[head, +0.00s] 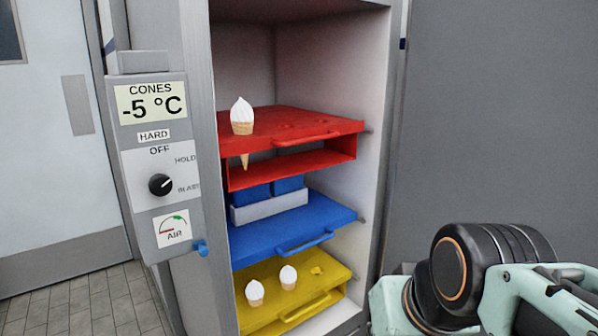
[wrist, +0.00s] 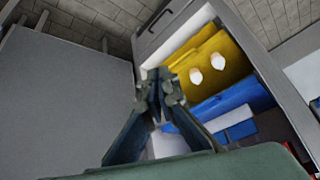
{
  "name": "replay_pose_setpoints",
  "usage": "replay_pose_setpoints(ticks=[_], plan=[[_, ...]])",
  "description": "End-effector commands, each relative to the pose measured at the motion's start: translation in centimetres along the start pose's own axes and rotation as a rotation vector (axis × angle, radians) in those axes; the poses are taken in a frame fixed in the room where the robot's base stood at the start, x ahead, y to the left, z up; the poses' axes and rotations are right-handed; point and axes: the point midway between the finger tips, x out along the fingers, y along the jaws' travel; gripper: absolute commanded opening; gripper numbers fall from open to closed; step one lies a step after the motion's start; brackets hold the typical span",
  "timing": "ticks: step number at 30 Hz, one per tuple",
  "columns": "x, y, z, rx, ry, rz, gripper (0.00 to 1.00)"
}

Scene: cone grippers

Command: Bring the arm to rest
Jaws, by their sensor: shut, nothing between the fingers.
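My arm (head: 460,280) shows at the lower right in the head view, folded beside the open cabinet; the gripper is outside that view. In the wrist view my gripper (wrist: 160,88) is shut and empty, with its fingertips together. Beyond it the view shows the cabinet's yellow tray (wrist: 205,50) with two white-topped cones (wrist: 217,60) and part of the blue tray (wrist: 225,97). How far the fingertips are from the trays is hard to tell.
The open cabinet holds a red tray (head: 290,124) with one cone (head: 242,117), a blue tray (head: 290,230) and a yellow tray (head: 310,295). A control panel (head: 150,150) with a dial stands at its left. A grey wall (head: 500,120) is right.

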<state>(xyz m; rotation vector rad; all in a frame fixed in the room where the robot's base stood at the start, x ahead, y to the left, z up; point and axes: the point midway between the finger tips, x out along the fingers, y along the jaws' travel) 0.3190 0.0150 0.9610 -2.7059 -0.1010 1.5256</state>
Motion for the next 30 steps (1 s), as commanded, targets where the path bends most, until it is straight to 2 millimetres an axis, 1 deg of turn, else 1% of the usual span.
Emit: replay_pose_setpoints(ticks=[1,3,4,5,8,14,24,30], plan=[[-0.3,0.8,1.6,0.005,-0.019,0.037,0.00],[-0.6,1.9,3.9,0.009,-0.056,0.089,0.00],[-1.8,1.6,2.9,0.007,-0.055,0.082,0.00],[-2.4,1.5,2.4,0.005,-0.054,0.078,0.00],[-4.0,1.3,1.3,0.005,-0.055,0.076,0.00],[-7.9,1.0,-1.1,0.004,-0.054,0.074,0.00],[-15.6,0.4,-5.8,0.005,-0.053,0.073,0.00],[-19.8,0.1,-8.4,0.005,-0.053,0.073,0.00]])
